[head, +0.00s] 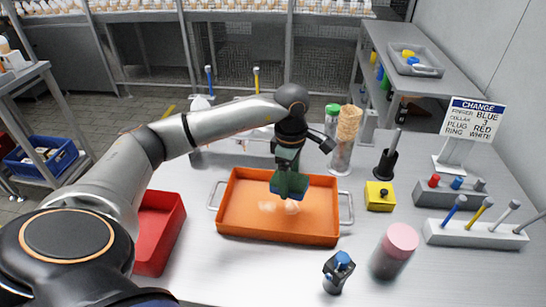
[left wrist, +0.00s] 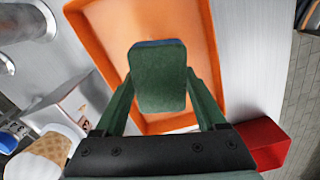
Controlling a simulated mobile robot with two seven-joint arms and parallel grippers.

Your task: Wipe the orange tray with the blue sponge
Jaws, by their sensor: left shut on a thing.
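The orange tray (head: 240,222) lies on the pale table, with metal handles at its left and right ends. Pale smears (head: 267,206) show on its floor. My left gripper (head: 288,165) reaches down over the tray's middle and is shut on the sponge (head: 290,186), which has a dark green upper face and a blue edge. In the left wrist view the sponge (left wrist: 158,80) sits between the green fingers, over the orange tray (left wrist: 100,35). The sponge hides part of a smear. I cannot tell whether it touches the tray floor. My right gripper is not in view.
A red bin (head: 160,230) stands close left of the tray. To the right are a yellow box (head: 380,196), a pink-lidded jar (head: 395,252), a small blue-topped device (head: 338,272) and tool racks (head: 470,232). A cone-filled tube (head: 345,140) stands behind the tray.

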